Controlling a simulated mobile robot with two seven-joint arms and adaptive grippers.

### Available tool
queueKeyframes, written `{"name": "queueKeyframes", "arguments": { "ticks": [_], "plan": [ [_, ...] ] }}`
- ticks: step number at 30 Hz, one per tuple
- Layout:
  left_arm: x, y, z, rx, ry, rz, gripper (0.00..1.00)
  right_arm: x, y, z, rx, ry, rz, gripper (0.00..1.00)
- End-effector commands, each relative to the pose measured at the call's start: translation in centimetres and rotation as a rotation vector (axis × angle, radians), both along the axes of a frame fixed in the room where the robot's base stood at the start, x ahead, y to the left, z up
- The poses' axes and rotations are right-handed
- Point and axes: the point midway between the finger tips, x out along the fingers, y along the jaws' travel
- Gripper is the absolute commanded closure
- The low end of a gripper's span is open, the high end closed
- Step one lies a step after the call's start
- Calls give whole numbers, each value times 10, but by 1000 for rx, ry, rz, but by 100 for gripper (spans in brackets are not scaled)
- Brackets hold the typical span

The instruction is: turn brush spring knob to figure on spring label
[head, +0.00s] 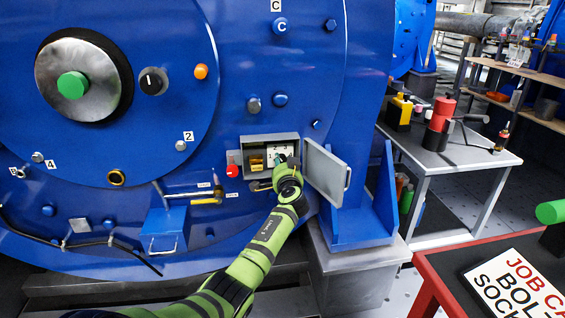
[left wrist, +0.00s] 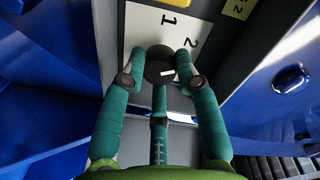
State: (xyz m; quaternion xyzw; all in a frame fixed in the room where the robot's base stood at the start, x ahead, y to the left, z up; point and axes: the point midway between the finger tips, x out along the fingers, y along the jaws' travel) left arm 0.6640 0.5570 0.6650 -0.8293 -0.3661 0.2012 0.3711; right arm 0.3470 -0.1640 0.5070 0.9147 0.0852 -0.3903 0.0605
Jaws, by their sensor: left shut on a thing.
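My left gripper (head: 284,170) reaches into a small open grey box (head: 250,142) on the big blue motor. In the left wrist view, its teal fingers (left wrist: 162,75) are closed around a dark round knob (left wrist: 158,70). A short white mark on the knob lies right of its middle, close to level and tipped slightly up to the right. A white dial plate behind it shows the figures 1 (left wrist: 169,19) and 2 (left wrist: 194,43); other figures are hidden. A yellow label (left wrist: 238,8) with a 2 is partly in view at the top. My right gripper is not in view.
The box's grey door (head: 326,172) stands open to the right, close beside my left wrist. A red knob (head: 233,171) is left of the box. A blue bracket (head: 362,215) stands below right. A workbench (head: 450,158) and a red cart (head: 432,285) are at the right.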

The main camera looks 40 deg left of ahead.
Motion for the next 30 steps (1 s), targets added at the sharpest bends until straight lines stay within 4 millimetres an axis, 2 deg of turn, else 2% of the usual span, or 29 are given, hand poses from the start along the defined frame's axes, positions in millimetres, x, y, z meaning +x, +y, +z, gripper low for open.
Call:
{"name": "queueKeyframes", "arguments": {
  "ticks": [1, 15, 16, 17, 18, 30],
  "plan": [
    [1, 1, 5, 10, -1, -2, 100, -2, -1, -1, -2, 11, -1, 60],
    [1, 0, 5, 19, 8, -3, 100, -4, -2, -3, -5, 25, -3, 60],
    [1, 0, 5, 19, 8, -3, 64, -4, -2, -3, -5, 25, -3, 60],
    [1, 0, 5, 19, 8, -3, 52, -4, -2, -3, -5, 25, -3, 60],
    [1, 0, 5, 19, 8, -3, 45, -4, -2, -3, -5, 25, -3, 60],
    [-1, -2, 1, 14, 13, -1, 45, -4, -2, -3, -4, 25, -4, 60]
  ]
}}
